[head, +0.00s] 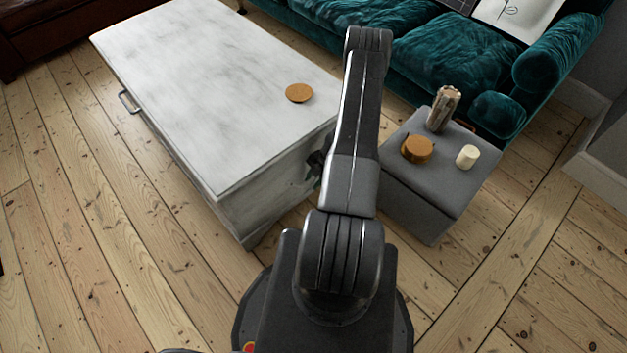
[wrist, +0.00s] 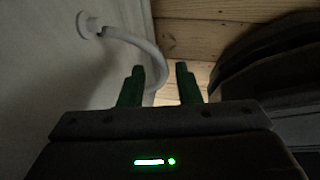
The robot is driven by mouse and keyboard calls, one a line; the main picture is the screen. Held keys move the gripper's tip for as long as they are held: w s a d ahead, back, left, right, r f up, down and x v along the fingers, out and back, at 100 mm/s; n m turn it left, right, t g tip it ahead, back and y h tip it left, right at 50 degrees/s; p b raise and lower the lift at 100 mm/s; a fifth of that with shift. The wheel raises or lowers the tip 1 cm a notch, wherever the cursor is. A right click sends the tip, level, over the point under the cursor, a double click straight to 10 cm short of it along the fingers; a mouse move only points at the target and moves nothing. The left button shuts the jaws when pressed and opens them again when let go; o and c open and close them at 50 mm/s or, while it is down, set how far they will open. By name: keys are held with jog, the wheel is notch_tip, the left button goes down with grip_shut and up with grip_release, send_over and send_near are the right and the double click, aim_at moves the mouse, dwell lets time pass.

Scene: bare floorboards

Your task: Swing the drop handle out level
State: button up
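The drop handle (wrist: 149,54) is a pale curved bar on the side of the white chest (head: 215,75). In the wrist view it runs from a round mount at upper left, curving right and down toward my gripper (wrist: 160,75). My gripper's two green fingers are apart. The lower part of the bar shows in the gap between them, nearer the left finger; I cannot tell whether it touches. In the head view my arm hides this handle, and only a dark bit of my gripper shows beside the chest's near end.
Another handle (head: 128,103) is on the chest's left side. A cork disc (head: 299,93) lies on the chest lid. A teal sofa (head: 445,60) is behind.

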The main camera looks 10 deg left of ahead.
jog(key=p+v, duration=0.2)
jog(key=v, duration=1.1)
jog(key=shift+d+r, duration=0.2)
jog(key=shift+r, duration=0.1)
jog(key=shift+w, duration=0.1)
jog(key=b+x, duration=0.2)
jog(key=x, duration=1.2)
jog(key=shift+r, duration=0.1)
